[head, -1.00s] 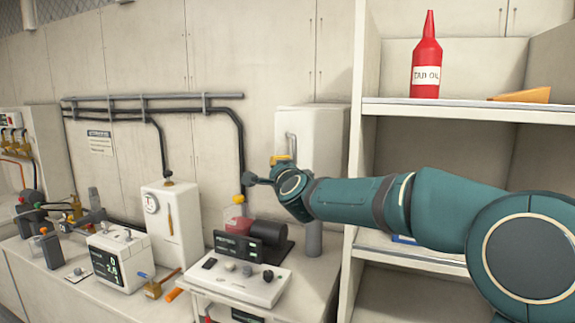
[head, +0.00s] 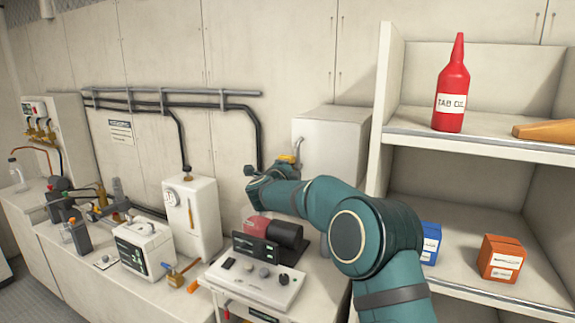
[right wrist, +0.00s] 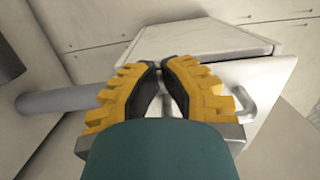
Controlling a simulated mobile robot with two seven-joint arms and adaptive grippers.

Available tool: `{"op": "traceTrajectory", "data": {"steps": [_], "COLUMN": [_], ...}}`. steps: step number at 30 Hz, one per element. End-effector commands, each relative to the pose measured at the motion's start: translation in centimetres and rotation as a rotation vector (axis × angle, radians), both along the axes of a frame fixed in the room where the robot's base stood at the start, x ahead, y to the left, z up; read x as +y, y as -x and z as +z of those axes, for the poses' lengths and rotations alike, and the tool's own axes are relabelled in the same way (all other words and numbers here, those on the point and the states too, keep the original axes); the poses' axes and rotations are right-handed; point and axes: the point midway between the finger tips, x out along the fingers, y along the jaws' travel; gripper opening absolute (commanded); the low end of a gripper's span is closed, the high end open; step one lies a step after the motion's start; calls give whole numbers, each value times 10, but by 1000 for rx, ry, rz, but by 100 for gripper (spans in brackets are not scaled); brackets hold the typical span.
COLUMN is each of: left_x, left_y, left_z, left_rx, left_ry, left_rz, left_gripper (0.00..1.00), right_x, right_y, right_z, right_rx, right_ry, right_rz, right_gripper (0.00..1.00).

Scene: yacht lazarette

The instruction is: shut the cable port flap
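A pale box (head: 333,150) is on the wall left of the shelf, with a metal bar handle (head: 298,148) at its front left. I take it for the cable port flap's housing; I cannot tell how far the flap stands open. My right gripper (head: 287,160) is at this handle. In the right wrist view, the yellow-padded fingers (right wrist: 160,66) have their tips together in front of the pale box (right wrist: 205,40). A curved end of the handle (right wrist: 244,104) shows right of the fingers; the rest is hidden, and no grasp is visible. My left gripper is out of view.
A shelf unit (head: 480,137) with a red bottle (head: 452,90) stands to the right, behind my arm. Blue (head: 430,240) and orange (head: 501,258) boxes sit on its lower shelf. A control panel device (head: 255,282) and black pipes (head: 258,140) are left of my arm.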

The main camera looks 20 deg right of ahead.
Motion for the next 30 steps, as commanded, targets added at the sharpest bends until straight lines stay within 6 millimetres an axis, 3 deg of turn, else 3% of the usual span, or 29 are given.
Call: {"op": "traceTrajectory", "data": {"steps": [30], "left_x": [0], "left_y": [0], "left_z": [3], "left_rx": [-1], "left_ry": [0], "left_rz": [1], "left_gripper": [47], "right_x": [-6], "right_y": [-6], "right_z": [0], "right_rx": [0], "right_ry": [0], "right_rz": [2], "right_gripper": [0]}}
